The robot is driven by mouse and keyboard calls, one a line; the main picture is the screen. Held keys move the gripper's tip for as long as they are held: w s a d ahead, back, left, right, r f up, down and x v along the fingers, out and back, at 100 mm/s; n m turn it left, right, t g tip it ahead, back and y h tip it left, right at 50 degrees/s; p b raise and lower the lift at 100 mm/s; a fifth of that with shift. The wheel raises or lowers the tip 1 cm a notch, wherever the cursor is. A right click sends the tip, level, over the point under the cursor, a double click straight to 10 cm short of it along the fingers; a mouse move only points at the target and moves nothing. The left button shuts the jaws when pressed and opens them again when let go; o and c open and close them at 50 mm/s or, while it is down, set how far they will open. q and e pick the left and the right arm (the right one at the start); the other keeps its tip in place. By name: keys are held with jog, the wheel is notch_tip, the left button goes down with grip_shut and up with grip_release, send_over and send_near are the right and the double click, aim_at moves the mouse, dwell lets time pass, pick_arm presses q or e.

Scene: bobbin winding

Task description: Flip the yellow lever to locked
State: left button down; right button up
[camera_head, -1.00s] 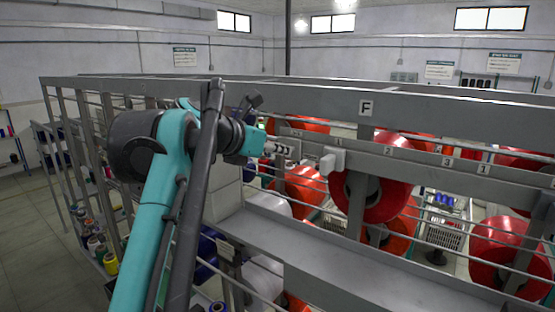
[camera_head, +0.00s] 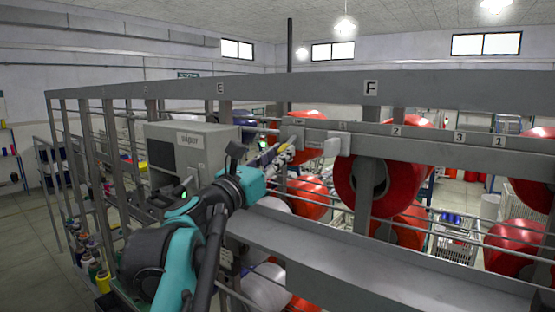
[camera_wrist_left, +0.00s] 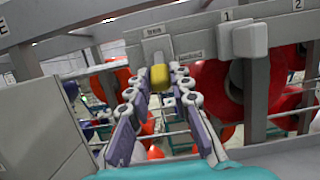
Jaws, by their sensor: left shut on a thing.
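In the head view my left gripper (camera_head: 285,150) reaches in to the rail, left of a white block (camera_head: 340,143). I cannot make out the lever clearly there. The lever's exact position against any lock mark is too small to tell. My right gripper is not in view.
The white block (camera_wrist_left: 250,40) sticks out to the right of the lever. Large red bobbins (camera_head: 372,188) hang behind the rail. A grey shelf (camera_head: 390,255) runs below.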

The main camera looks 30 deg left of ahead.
pick_arm(q)
jog(key=shift+r, duration=0.2)
jog(key=c, duration=1.4)
grip_release()
jog(key=shift+w, duration=0.1)
jog(key=shift+o, duration=0.2)
jog(key=shift+w+f, duration=0.15)
jog(key=shift+w, duration=0.05)
jog(key=v, duration=0.7)
jog(key=shift+s, duration=0.25)
jog(key=shift+f, duration=0.1)
